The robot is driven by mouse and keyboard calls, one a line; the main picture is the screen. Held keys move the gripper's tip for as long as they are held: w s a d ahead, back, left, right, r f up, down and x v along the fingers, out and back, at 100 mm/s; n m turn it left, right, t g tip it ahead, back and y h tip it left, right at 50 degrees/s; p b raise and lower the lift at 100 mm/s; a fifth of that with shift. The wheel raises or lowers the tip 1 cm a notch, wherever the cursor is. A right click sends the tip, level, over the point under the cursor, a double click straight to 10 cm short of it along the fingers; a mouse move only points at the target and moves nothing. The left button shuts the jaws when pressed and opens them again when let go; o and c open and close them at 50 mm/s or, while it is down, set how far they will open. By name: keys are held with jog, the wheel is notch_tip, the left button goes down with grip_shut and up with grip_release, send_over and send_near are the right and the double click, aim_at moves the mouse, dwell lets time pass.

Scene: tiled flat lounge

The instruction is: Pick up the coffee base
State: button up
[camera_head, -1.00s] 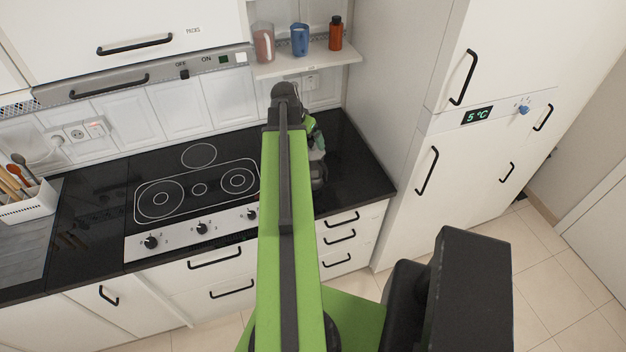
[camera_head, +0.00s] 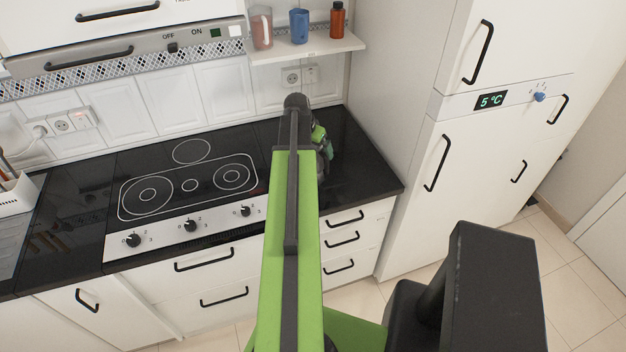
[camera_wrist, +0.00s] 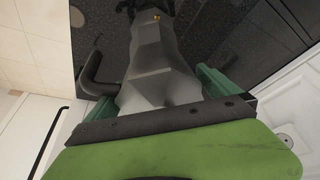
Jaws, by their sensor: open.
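The coffee base, a grey faceted metal piece (camera_wrist: 160,62) with a black handle on its left, fills the middle of the wrist view over the black worktop. My gripper (camera_wrist: 155,95) is open, with one green finger on each side of the faceted body. I cannot tell whether the fingers touch it. Its near end is partly covered by my own wrist parts. In the head view my gripper is mostly hidden behind my arm, over the worktop right of the hob, and I cannot make out the coffee base clearly there.
The black worktop (camera_head: 362,172) has bare room right of my arm, up to the tall white fridge cabinet (camera_head: 405,130). The hob (camera_head: 188,186) lies left. A wall shelf (camera_head: 310,49) above holds a clear jug (camera_head: 261,27), a blue cup (camera_head: 299,26) and an orange bottle (camera_head: 337,20).

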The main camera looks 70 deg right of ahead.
jog(key=shift+d+f, duration=0.1)
jog(key=shift+f, duration=0.05)
jog(key=shift+c, duration=0.4)
jog(key=c, duration=1.9)
